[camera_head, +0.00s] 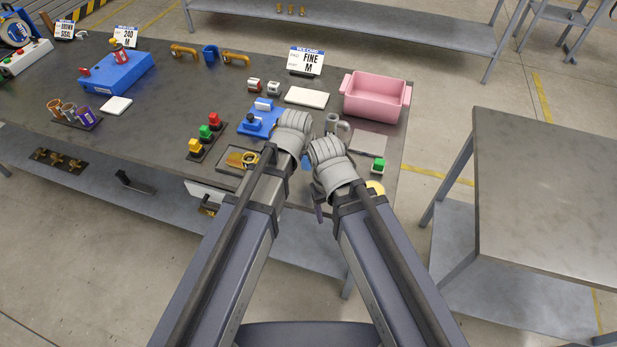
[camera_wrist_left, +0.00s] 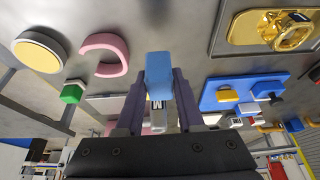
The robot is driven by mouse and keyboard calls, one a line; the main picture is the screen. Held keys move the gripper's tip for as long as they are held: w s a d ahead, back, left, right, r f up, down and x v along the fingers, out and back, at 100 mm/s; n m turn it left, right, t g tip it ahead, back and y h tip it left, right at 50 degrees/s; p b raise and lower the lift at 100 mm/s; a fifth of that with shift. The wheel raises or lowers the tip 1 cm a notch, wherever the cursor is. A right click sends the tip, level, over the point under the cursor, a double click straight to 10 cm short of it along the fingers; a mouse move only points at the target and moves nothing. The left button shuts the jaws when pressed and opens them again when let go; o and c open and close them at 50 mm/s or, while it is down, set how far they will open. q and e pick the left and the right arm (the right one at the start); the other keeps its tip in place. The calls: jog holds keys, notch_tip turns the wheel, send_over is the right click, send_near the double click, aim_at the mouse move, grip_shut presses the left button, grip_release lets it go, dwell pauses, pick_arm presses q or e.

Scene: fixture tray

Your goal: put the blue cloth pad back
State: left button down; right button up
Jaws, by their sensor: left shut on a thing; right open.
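The blue cloth pad (camera_wrist_left: 158,75) is clamped between the two dark fingers of my left gripper (camera_wrist_left: 157,95) in the left wrist view. The tabletop lies beyond it; I cannot tell whether the pad touches it. In the head view a small blue patch of the pad (camera_head: 306,163) shows between my two wrists, and the left fingers are hidden. My right gripper (camera_head: 319,197) is open, close to the right of the left one, with a dark finger showing below its wrist. I see nothing in it.
A blue fixture (camera_head: 262,122) and a tray with a gold part (camera_head: 240,159) lie left of my grippers. A green block (camera_head: 378,165), a yellow disc (camera_head: 375,187) and a pink bin (camera_head: 376,97) are to the right. A pink ring (camera_wrist_left: 104,54) shows in the left wrist view.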

aim_at(308, 178)
pick_arm(q)
jog(key=shift+f+b, duration=2.5)
jog(key=shift+f, duration=0.65)
jog(key=shift+r, duration=0.15)
jog(key=c, duration=0.5)
grip_release()
